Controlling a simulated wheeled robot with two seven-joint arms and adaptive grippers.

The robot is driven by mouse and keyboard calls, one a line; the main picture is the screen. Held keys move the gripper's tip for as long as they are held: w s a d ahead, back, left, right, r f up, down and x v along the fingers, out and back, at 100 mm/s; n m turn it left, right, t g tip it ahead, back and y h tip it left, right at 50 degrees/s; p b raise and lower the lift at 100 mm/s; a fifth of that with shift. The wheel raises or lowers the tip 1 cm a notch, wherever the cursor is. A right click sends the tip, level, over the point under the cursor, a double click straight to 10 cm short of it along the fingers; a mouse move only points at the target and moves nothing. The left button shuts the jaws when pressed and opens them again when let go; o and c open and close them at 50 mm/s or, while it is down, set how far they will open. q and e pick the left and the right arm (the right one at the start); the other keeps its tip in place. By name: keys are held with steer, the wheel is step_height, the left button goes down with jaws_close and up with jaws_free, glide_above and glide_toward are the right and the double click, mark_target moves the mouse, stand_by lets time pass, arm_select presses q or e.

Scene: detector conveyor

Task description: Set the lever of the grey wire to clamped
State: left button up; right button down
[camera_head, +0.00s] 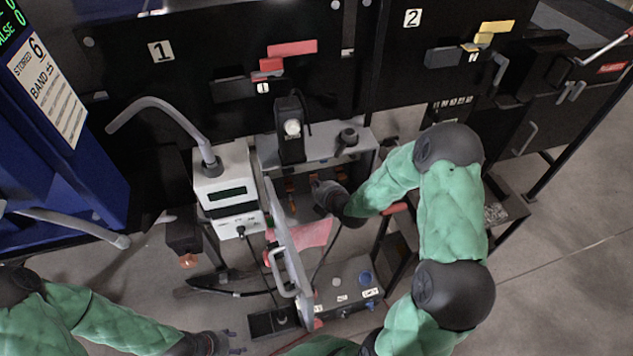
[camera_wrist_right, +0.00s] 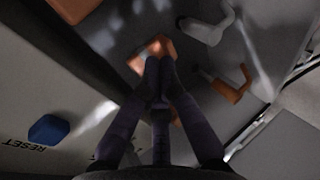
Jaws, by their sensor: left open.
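In the head view, my right gripper (camera_head: 318,190) reaches into the open box behind the tilted pale door (camera_head: 283,225). Small orange levers (camera_head: 290,186) show just left of it. In the right wrist view, my right gripper (camera_wrist_right: 161,72) has its fingertips together, right in front of an orange lever (camera_wrist_right: 152,50). I cannot tell whether they touch it. Another orange lever (camera_wrist_right: 235,86) is to the right, with a grey part (camera_wrist_right: 208,28) above. I cannot tell which lever belongs to the grey wire. My left gripper (camera_head: 234,341) is open and empty at the bottom.
A white meter box (camera_head: 222,185) with a grey pipe stands left of the box. A grey control box (camera_head: 345,287) with a blue button (camera_head: 365,279) is below; the blue button (camera_wrist_right: 48,129) also shows in the wrist view. Dark cables hang near the door. Black numbered panels (camera_head: 190,70) stand behind.

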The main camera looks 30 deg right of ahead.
steer(key=shift+r, duration=0.3)
steer(key=shift+r, duration=0.15)
steer(key=shift+s+r+p, duration=0.25)
steer(key=shift+r+p, duration=0.5)
steer(key=shift+r, duration=0.35)
steer(key=shift+s+r+p, duration=0.25)
steer(key=shift+r+p, duration=0.45)
steer(key=shift+r, duration=0.35)
steer(key=shift+s+a+r+p, duration=0.1)
steer(key=shift+s+r+p, duration=0.1)
steer(key=shift+r+p, duration=0.45)
steer(key=shift+s+a+r+p, duration=0.1)
steer(key=shift+s+r+p, duration=0.2)
steer(key=shift+r, duration=0.7)
steer(key=shift+s+r+p, duration=0.15)
steer(key=shift+r+p, duration=0.35)
steer(key=shift+r, duration=0.3)
